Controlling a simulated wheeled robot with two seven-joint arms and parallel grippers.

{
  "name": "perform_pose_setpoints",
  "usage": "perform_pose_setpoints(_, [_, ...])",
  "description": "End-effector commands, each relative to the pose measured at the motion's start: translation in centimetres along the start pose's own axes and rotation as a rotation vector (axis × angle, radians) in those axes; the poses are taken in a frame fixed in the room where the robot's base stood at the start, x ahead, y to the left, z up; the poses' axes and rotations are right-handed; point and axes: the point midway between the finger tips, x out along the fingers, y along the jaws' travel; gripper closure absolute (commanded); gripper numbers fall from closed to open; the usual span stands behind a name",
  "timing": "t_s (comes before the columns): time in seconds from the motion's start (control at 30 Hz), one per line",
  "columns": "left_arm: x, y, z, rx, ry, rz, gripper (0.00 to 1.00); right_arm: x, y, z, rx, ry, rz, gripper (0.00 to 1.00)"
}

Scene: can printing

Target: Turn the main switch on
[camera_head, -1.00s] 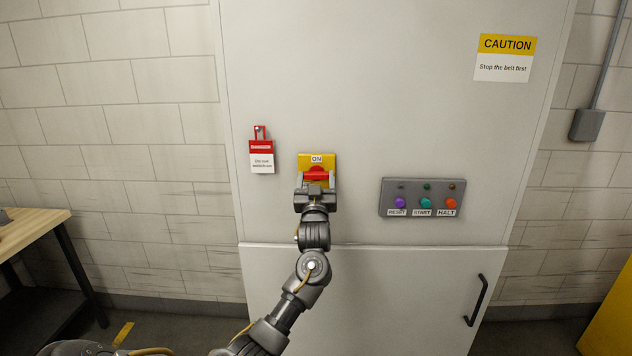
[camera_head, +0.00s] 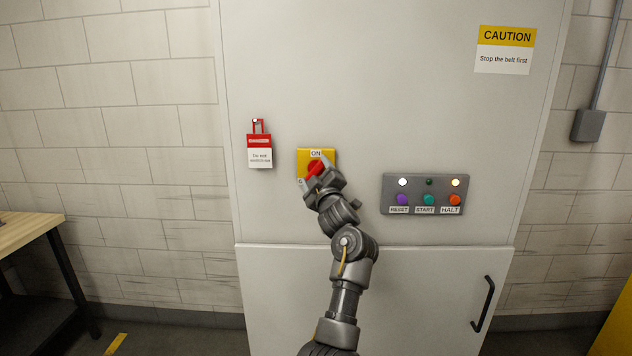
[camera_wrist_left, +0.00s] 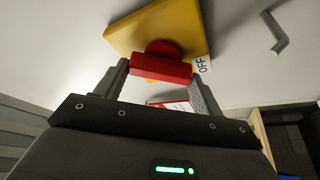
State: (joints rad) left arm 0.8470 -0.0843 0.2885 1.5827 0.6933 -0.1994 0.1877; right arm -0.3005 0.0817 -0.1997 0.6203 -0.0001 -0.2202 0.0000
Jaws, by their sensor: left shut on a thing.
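The main switch is a red handle (camera_head: 316,168) on a yellow plate (camera_head: 328,157) fixed to the grey cabinet. An ON label (camera_head: 316,153) sits at the plate's top. My left gripper (camera_head: 318,174) is shut on the red handle and tilted with it. The handle stands slanted, its upper end toward the right. In the left wrist view the red handle (camera_wrist_left: 160,68) lies between the two fingers, with the yellow plate (camera_wrist_left: 165,25) behind and an OFF label (camera_wrist_left: 202,65) at its edge. My right gripper is not in view.
A button panel (camera_head: 384,190) right of the switch has RESET, START and HALT buttons; white and amber lamps above RESET and HALT are lit. A red lockout tag (camera_head: 259,142) hangs left. A caution sign (camera_head: 503,62) is higher up. A door handle (camera_head: 482,304) juts out below right.

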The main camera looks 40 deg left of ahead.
Motion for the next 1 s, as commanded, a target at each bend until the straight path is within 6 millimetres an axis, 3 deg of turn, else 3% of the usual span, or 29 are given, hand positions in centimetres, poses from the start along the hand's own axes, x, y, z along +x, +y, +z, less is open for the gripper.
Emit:
perform_pose_setpoints(0.5, [0.0, 0.0, 0.1, -0.428, -0.001, -0.176, 0.55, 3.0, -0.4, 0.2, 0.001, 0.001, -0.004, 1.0])
perform_pose_setpoints(1.0, [0.0, 0.1, 0.0, -0.625, 0.0, -0.259, 0.55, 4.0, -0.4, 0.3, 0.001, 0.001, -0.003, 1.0])
